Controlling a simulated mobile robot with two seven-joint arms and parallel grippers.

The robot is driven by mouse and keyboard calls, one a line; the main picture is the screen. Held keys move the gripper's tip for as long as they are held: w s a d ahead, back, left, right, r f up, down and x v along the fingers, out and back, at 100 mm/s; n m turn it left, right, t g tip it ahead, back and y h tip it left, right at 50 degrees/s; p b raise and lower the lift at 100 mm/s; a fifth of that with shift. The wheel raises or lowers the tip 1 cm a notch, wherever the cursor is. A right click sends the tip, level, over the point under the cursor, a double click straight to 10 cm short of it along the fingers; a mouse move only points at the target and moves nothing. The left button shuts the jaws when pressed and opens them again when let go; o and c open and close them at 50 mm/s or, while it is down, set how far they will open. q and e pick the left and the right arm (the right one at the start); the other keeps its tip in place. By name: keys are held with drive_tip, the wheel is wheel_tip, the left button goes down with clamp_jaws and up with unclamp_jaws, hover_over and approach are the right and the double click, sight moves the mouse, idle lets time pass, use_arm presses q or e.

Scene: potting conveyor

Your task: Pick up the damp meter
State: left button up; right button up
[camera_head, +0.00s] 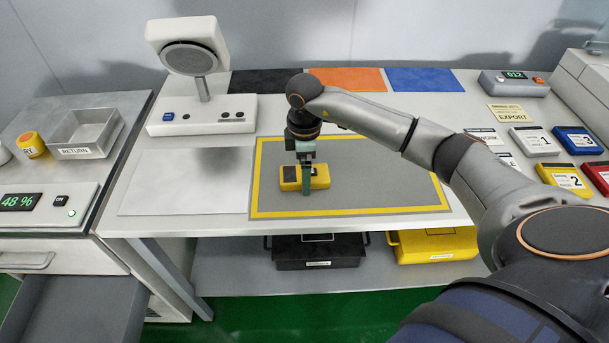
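A yellow device with a dark patch on top, which looks like the damp meter (318,178), lies on the grey mat with a yellow border (390,187). My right gripper (306,178) points straight down over the device. One greenish finger shows across its near side. The other finger is hidden behind, so I cannot tell whether the gripper is closed on it. The device appears to be at mat level. My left gripper is out of view.
A white stand with a round grey head (190,57) is behind left. A metal RETURN tray (88,137) stands on the left bench. Black (318,252) and yellow (434,246) bins sit below. Coloured numbered blocks (532,140) are at right. The pale panel (185,187) is clear.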

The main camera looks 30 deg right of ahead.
drive_tip(key=c, duration=1.3)
drive_tip(key=shift+r, duration=0.1)
